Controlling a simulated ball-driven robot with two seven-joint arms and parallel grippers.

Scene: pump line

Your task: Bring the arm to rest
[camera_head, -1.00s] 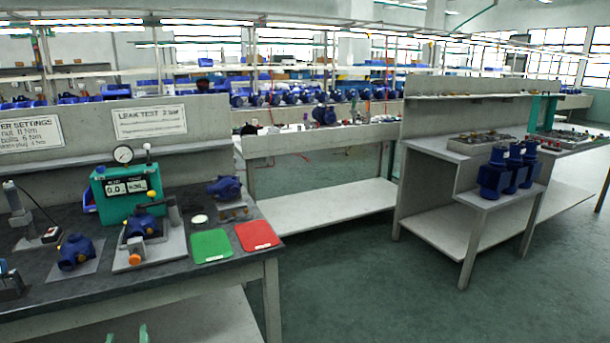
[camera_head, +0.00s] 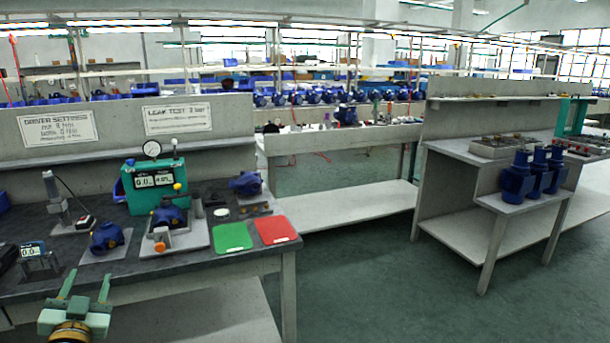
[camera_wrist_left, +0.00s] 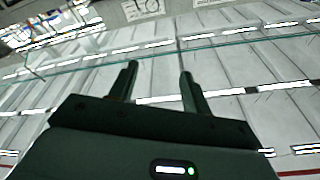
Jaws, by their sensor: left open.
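My left gripper (camera_head: 85,288) shows at the lower left of the head view, in front of the near edge of the dark-topped bench (camera_head: 190,268). Its two green fingers point up and stand apart, with nothing between them. In the left wrist view the fingers (camera_wrist_left: 158,85) are also apart and empty, with the ceiling and its lights behind them. My right gripper does not show in either view.
The bench holds a green leak tester (camera_head: 150,180), blue pumps (camera_head: 107,237), a green mat (camera_head: 233,237) and a red mat (camera_head: 275,230). Another bench with several blue pumps (camera_head: 517,180) stands at the right. Open floor (camera_head: 370,270) lies between them.

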